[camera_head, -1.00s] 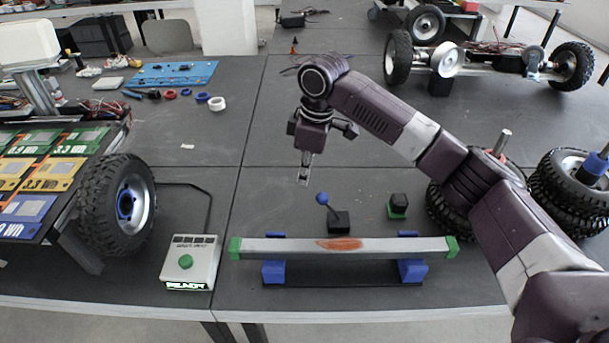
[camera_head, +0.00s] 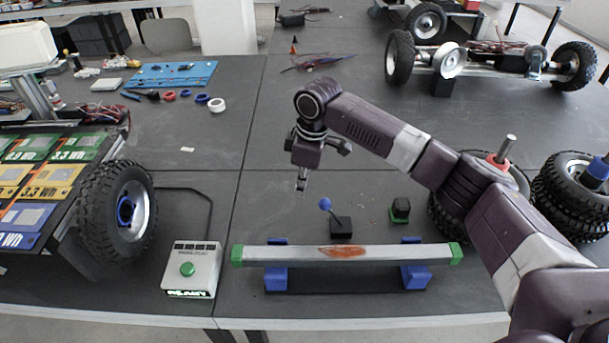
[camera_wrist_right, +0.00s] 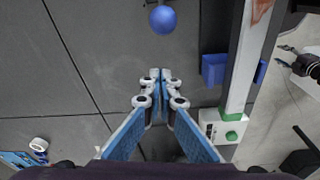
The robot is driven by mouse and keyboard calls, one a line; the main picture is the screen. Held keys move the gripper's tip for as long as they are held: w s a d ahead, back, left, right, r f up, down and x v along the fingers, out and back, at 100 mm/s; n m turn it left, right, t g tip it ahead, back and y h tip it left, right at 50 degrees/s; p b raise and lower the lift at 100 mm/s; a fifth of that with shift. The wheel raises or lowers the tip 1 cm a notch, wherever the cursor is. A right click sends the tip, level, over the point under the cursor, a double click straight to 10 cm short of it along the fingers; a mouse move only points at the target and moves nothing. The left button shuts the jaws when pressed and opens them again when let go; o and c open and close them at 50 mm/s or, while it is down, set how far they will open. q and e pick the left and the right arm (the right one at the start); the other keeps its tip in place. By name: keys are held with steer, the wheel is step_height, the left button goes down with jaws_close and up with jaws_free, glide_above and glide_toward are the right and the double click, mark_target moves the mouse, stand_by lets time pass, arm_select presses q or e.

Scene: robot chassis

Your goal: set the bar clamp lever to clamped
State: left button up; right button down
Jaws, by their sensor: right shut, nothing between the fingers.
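The bar clamp lever is a blue ball knob (camera_head: 325,204) on a short stem rising from a small black base (camera_head: 341,228). The stem leans to the left in the head view. The knob also shows at the top of the right wrist view (camera_wrist_right: 163,18). My right gripper (camera_head: 301,187) is shut and empty, pointing down above the table, left of the knob and apart from it. Its closed fingertips (camera_wrist_right: 160,76) show below the knob in the wrist view. What looks like my left gripper (camera_wrist_right: 288,56) is at that view's right edge, fingers apart, empty.
A metal bar (camera_head: 300,254) with green ends rests on blue supports in front of the lever. A black and green block (camera_head: 400,210) stands to its right, and a grey button box (camera_head: 193,268) at front left. Wheels flank the area.

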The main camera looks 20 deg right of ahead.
mark_target(331, 212)
steer(key=d+f+p, duration=0.1)
steer(key=s+d+f+p, duration=0.1)
steer(key=d+f, duration=0.1)
steer(key=shift+s+f, duration=0.15)
steer(key=shift+f, duration=0.15)
stand_by(0.3)
steer(key=shift+d+p, duration=0.1)
steer(key=shift+p, duration=0.2)
